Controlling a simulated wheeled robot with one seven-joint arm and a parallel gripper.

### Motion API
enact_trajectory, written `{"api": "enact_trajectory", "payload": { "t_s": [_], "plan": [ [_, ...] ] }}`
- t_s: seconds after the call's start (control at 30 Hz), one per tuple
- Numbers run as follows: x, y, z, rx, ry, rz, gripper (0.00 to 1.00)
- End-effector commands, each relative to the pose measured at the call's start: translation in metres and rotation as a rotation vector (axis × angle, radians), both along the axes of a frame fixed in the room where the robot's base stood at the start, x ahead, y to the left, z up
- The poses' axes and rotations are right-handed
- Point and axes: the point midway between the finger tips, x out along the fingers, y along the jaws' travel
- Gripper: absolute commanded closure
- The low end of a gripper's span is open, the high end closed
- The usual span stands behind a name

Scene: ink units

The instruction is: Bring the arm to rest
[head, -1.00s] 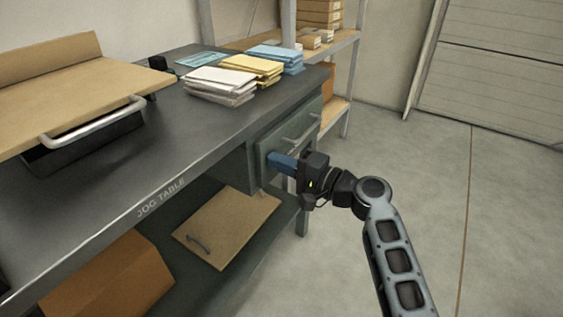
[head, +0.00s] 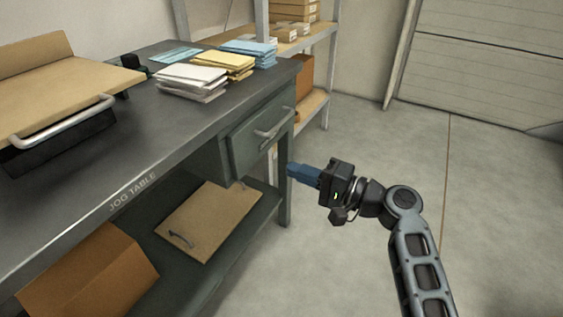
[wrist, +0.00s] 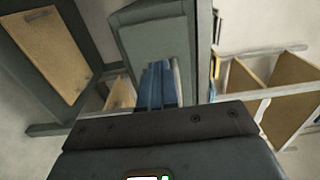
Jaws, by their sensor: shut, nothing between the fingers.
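My gripper (head: 292,171) is shut and empty, its blue fingers together. In the head view it is in the air over the floor, right of the table leg and below the drawer handle (head: 274,129). The drawer (head: 258,138) under the right end of the jog table (head: 118,165) looks closed. In the wrist view the blue fingers (wrist: 157,88) point towards the drawer front (wrist: 155,45), apart from it as far as I can tell.
White, yellow and blue paper stacks (head: 190,79) lie on the table top. A board with a handle (head: 212,222) and a brown box (head: 88,275) are on the lower shelf. A shelving rack (head: 318,98) stands behind. The floor (head: 360,130) around my arm is clear.

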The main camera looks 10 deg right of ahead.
Motion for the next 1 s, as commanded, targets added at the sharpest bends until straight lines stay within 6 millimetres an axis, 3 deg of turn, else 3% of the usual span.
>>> {"api": "enact_trajectory", "payload": {
  "t_s": [0.33,0.47,0.57,0.7,0.8,1.0],
  "plan": [
    [-0.013,-0.017,-0.002,-0.003,0.001,-0.002,1.00],
    [-0.024,-0.020,-0.022,-0.042,0.018,-0.038,1.00],
    [-0.047,-0.026,-0.055,-0.119,0.041,-0.103,1.00],
    [-0.095,-0.042,-0.106,-0.275,0.066,-0.217,1.00],
    [-0.132,-0.055,-0.134,-0.394,0.070,-0.291,1.00],
    [-0.212,-0.083,-0.165,-0.636,0.046,-0.412,1.00]
  ]
}}
